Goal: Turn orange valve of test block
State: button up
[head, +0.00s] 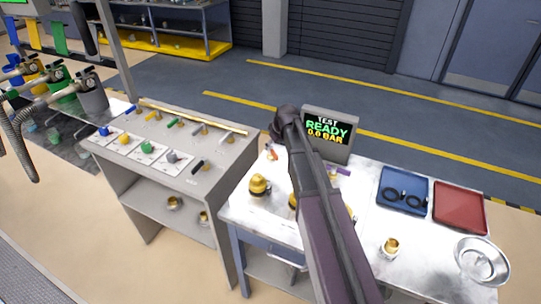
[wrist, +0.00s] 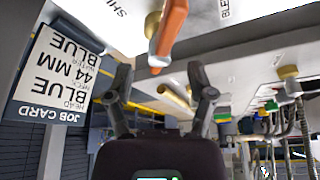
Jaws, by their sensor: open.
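The orange valve (head: 273,153) shows in the head view on the white bench top, just left of my arm and left of the test display (head: 328,135), which reads "TEST READY 0.0 BAR". In the wrist view, which is upside down, the valve's orange lever (wrist: 171,28) is large and lies at the top centre, beyond my fingertips. My gripper (wrist: 163,82) is open, with its two fingers spread wide and nothing between them touching either one. The lever appears apart from both fingers. My arm hides part of the test block in the head view.
A job card (wrist: 57,72) shows at the left in the wrist view. A grey valve stand (head: 185,180) is at left.

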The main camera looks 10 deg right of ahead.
aim_at(271, 148)
jog(key=shift+b+x, duration=1.95)
jog(key=shift+x, duration=0.5)
grip_shut()
